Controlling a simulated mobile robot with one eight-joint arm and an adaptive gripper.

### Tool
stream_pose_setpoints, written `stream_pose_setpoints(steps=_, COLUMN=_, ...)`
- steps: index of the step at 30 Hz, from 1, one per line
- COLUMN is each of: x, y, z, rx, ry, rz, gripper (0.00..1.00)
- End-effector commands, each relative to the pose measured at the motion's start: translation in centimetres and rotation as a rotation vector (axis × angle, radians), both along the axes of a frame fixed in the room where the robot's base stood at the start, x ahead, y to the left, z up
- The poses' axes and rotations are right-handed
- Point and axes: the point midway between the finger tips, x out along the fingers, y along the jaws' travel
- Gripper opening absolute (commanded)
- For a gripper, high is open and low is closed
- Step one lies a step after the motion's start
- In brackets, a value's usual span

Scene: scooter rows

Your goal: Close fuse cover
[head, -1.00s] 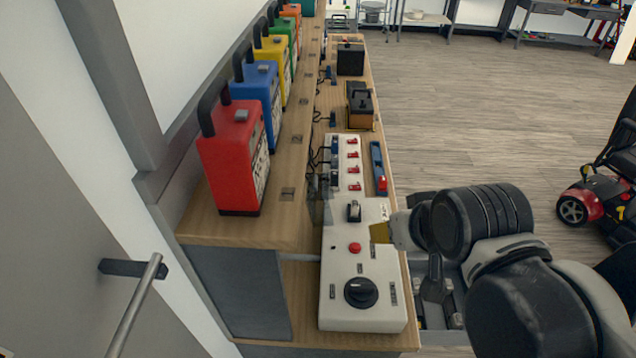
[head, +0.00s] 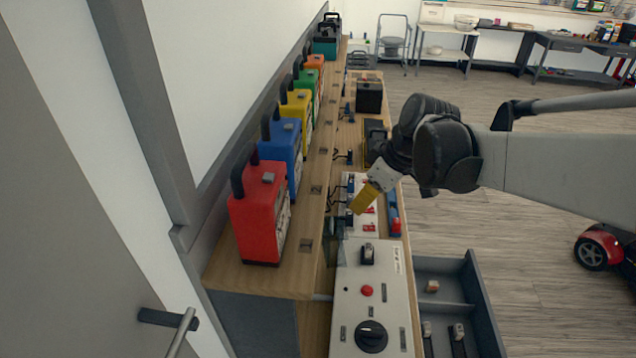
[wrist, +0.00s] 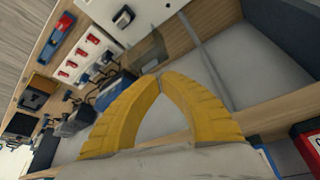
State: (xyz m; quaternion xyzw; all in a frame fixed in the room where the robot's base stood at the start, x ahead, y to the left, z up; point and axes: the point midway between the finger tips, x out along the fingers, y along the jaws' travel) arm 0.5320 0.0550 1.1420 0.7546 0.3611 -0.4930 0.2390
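A see-through smoky flap (head: 335,252), which looks like the fuse cover, stands at the panel's left edge. It also shows in the wrist view (wrist: 150,50), just beyond my fingertips; its exact angle is hard to tell. My gripper (head: 357,209) has yellow fingers and hangs over the switch row. In the wrist view my fingertips (wrist: 161,80) meet with nothing between them. My gripper hides part of the switch row.
Coloured boxes with handles, the red one (head: 262,210) nearest, stand on the raised shelf left of the panel. Black plugs and cables lie behind the panel. An open grey drawer (head: 484,300) juts out at the right. A blue-and-red tool (head: 394,215) lies beside the switches.

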Motion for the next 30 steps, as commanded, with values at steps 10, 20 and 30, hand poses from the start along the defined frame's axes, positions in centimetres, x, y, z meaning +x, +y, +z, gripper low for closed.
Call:
stream_pose_setpoints(steps=10, x=7.3, y=1.9, z=-3.7, rx=0.076, ry=-0.027, rz=0.44, gripper=0.0)
stream_pose_setpoints(steps=20, x=8.1, y=3.5, z=-7.1, rx=0.084, ry=-0.034, rz=0.483, gripper=0.0)
stream_pose_setpoints(steps=30, x=8.6, y=6.2, z=-12.0, rx=0.084, ry=-0.034, rz=0.48, gripper=0.0)
